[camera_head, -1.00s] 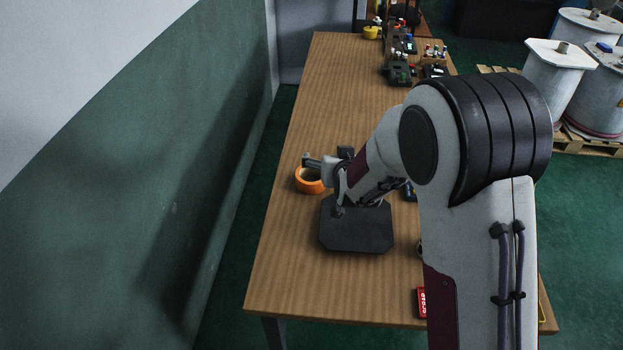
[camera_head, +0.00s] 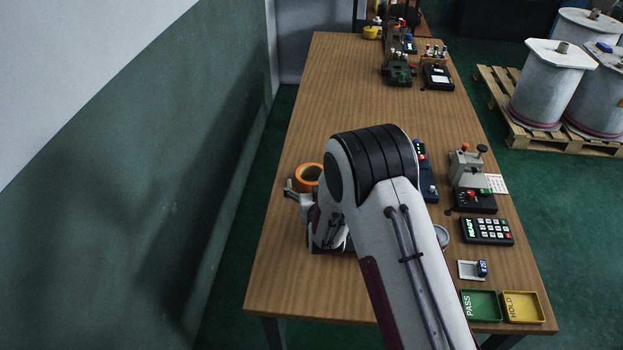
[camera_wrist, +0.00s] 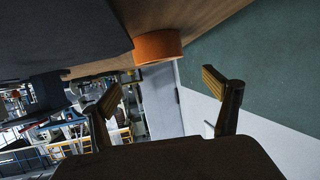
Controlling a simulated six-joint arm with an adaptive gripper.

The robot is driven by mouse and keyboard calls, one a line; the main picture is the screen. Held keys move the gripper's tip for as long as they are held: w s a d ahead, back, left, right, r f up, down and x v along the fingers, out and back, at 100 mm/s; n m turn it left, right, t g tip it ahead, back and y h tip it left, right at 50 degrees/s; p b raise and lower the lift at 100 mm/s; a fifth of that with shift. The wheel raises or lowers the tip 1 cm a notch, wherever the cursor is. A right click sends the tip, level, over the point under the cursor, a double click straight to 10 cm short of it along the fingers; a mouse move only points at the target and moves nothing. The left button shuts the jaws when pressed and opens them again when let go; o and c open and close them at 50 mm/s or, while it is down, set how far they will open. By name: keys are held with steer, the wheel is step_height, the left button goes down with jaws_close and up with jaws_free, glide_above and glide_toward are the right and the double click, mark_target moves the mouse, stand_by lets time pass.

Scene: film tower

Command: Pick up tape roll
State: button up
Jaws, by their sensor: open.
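The orange tape roll (camera_head: 308,178) lies on the wooden table near its left edge. It also shows in the wrist view (camera_wrist: 158,47), at the upper middle, just beyond the fingertips. My gripper (camera_wrist: 161,92) is open and empty, with its two fingers apart and the roll ahead of the gap between them. In the head view a part of my gripper (camera_head: 291,188) shows at the roll's near left side; the rest is hidden by my arm. I cannot tell whether it touches the roll.
The dark plate is mostly hidden behind my arm. Along the table's right side stand a keypad (camera_head: 486,231), a device with a red button (camera_head: 474,200), a green tray (camera_head: 481,305) and a yellow tray (camera_head: 523,307). The table's far middle (camera_head: 345,90) is clear. A wall borders the left.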

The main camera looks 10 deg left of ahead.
mark_target(310, 170)
stand_by(0.3)
steer(key=shift+x, duration=1.3)
steer(key=shift+f, duration=0.1)
steer(key=shift+w+a+f, duration=0.25)
steer(key=shift+w+f, duration=0.7)
steer(key=shift+w, duration=0.15)
steer(key=shift+x, duration=1.15)
steer(key=c, duration=1.3)
